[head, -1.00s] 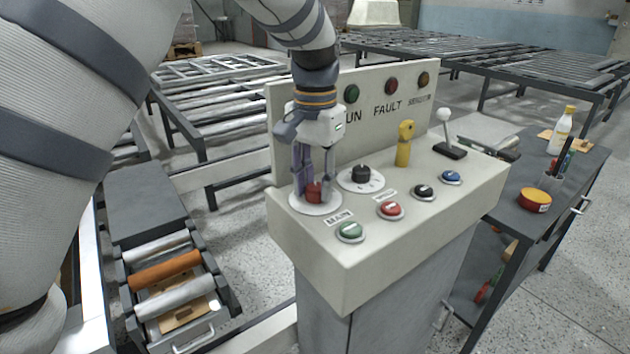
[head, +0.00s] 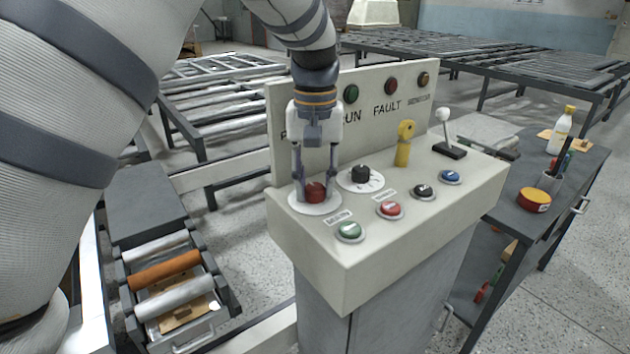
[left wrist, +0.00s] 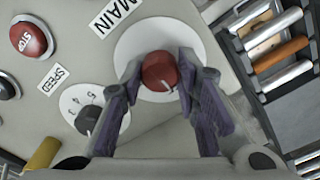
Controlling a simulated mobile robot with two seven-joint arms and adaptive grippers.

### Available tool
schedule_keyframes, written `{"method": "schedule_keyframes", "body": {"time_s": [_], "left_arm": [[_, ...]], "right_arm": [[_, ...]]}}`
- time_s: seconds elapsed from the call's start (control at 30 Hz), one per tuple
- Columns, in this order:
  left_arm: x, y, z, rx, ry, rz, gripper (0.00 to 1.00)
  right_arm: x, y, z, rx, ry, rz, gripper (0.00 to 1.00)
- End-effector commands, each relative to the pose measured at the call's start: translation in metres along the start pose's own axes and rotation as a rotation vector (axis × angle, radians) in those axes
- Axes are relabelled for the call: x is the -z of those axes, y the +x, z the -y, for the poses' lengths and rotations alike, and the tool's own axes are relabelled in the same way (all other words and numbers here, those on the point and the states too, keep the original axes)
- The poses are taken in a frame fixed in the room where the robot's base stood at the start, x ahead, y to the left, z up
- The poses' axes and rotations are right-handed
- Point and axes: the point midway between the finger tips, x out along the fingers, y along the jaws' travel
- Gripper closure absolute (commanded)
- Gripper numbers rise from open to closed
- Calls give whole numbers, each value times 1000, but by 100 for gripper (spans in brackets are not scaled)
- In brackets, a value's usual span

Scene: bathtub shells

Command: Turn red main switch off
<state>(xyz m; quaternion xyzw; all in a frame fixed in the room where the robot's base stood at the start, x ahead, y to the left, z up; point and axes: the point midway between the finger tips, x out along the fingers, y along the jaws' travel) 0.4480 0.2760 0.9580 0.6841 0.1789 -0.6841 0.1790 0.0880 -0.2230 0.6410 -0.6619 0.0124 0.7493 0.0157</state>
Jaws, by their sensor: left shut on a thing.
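The red main switch (head: 316,191) is a round red knob on a white disc at the left end of the control panel. My left gripper (head: 315,187) points down over it, with a finger on each side of the knob. In the left wrist view the red switch (left wrist: 159,72) sits between the two fingertips (left wrist: 160,75), under the MAIN label. A pale pointer mark on the knob faces the lower right of that view. The gripper is shut on the knob. My right gripper is not in view.
A black speed dial (head: 361,174) is close to the right of the gripper. Green (head: 349,231), red (head: 389,209), black and blue buttons, a yellow key switch (head: 404,145) and a lever (head: 449,135) share the panel. An upright lamp board (head: 275,110) stands close behind.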

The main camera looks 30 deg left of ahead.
Motion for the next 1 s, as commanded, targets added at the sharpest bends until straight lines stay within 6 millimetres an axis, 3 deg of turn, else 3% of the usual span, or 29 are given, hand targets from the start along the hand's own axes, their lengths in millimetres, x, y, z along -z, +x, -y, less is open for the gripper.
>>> {"method": "schedule_keyframes", "body": {"time_s": [0.43,0.47,0.53,0.87,1.0], "left_arm": [[0,0,0,0,-9,-1,99],[0,0,0,0,-9,-1,66],[0,0,0,0,-9,-1,51],[0,-4,0,-1,-8,-1,51],[1,-31,0,-2,-8,-6,51]], "right_arm": [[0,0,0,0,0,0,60],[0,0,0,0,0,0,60],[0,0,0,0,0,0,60],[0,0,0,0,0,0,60],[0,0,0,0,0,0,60]]}}
